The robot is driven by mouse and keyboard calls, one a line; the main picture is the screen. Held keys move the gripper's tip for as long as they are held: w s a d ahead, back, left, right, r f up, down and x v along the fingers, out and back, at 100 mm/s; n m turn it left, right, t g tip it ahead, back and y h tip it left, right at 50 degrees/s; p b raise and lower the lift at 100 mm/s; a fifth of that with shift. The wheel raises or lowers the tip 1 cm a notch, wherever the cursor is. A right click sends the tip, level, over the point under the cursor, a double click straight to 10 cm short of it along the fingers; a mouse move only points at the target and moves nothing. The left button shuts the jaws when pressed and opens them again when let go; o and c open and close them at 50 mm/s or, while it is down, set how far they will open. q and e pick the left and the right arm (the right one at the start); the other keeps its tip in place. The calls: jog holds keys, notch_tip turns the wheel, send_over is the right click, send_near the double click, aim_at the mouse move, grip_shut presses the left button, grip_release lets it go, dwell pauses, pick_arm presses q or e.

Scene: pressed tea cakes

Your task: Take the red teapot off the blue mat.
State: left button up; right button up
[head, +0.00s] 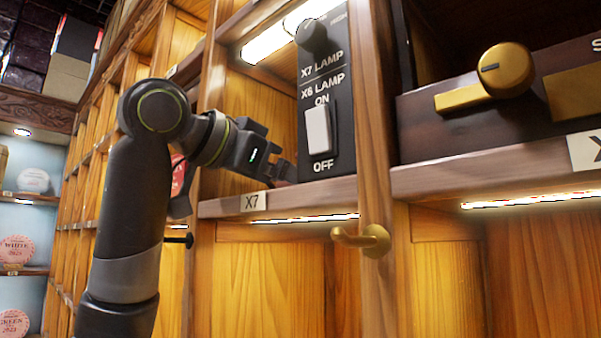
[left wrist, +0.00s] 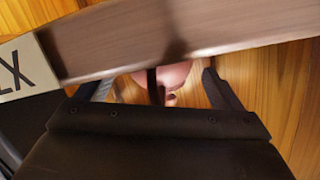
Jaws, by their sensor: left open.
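My left gripper (head: 280,170) reaches into the compartment above the X7 label. In the left wrist view its two fingers (left wrist: 160,78) are apart. Between and beyond them is a rounded pinkish-red thing (left wrist: 176,76) with a dark vertical strip in front of it; it may be the red teapot, but the shelf board covers much of it. I cannot tell whether the fingers touch it. I cannot make out a blue mat in either view. My right gripper is not in view.
The wooden shelf edge (left wrist: 170,40) crosses close in front of the left wrist camera. A black switch panel (head: 324,90) stands right of the gripper. A brass hook (head: 365,239) sticks out below. A dark drawer box with a brass knob (head: 505,70) is at right.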

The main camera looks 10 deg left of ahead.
pick_arm(q)
jog(key=shift+w+d+f, duration=0.15)
jog(key=shift+w+d, duration=0.2)
jog(key=shift+w, duration=0.1)
jog(key=shift+s, duration=0.15)
jog(key=shift+c, duration=0.2)
jog(key=shift+a, duration=0.1)
jog(key=shift+c, duration=1.1)
jog(key=c, duration=0.9)
